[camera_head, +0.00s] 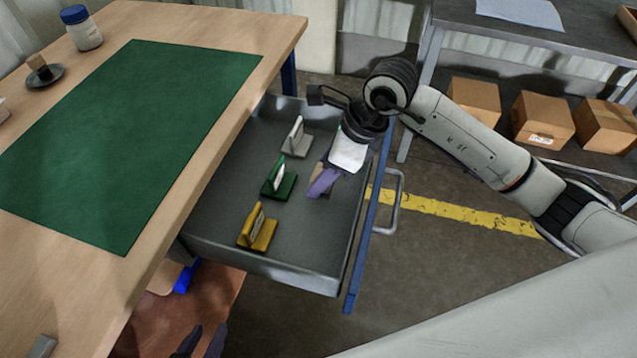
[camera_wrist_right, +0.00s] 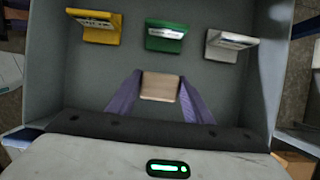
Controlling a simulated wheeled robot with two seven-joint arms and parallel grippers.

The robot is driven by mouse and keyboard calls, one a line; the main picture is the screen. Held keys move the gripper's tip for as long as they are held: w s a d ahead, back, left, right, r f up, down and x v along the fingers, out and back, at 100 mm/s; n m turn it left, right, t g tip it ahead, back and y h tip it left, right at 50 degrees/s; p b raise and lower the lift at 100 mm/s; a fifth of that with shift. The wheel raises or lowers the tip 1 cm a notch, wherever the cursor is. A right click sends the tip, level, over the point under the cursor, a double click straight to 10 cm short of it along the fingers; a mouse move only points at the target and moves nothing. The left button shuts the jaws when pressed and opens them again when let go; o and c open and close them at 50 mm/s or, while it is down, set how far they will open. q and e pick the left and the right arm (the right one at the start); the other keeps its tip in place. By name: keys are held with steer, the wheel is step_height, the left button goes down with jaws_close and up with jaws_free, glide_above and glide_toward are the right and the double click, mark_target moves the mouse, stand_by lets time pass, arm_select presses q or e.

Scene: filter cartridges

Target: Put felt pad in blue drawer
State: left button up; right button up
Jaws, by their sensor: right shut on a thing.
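The drawer (camera_head: 215,215) with the blue front (camera_head: 362,235) is pulled open beside the table; its grey inside also fills the right wrist view (camera_wrist_right: 55,75). My right gripper (camera_head: 321,182) reaches down into it, near the front panel. In the right wrist view, its purple fingers are shut on a tan-brown block, seemingly the felt pad (camera_wrist_right: 160,86). The pad is inside the drawer walls; I cannot tell whether it touches the floor. In the head view the gripper mostly hides it. My left gripper (camera_head: 202,342) is low at the bottom edge, its dark fingers apart and empty.
Grey (camera_head: 297,138), green (camera_head: 280,180) and yellow (camera_head: 258,230) label stands line the drawer. The wooden table (camera_head: 190,20) carries a green mat (camera_head: 130,130), a blue-lidded jar (camera_head: 84,30) and a dark dish (camera_head: 50,77). Cardboard boxes (camera_head: 541,122) sit on a shelf at right.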

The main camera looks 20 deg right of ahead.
steer(key=shift+f, duration=1.85)
steer(key=shift+f, duration=0.1)
steer(key=o, duration=1.1)
steer(key=v, duration=1.2)
steer(key=shift+p, duration=0.35)
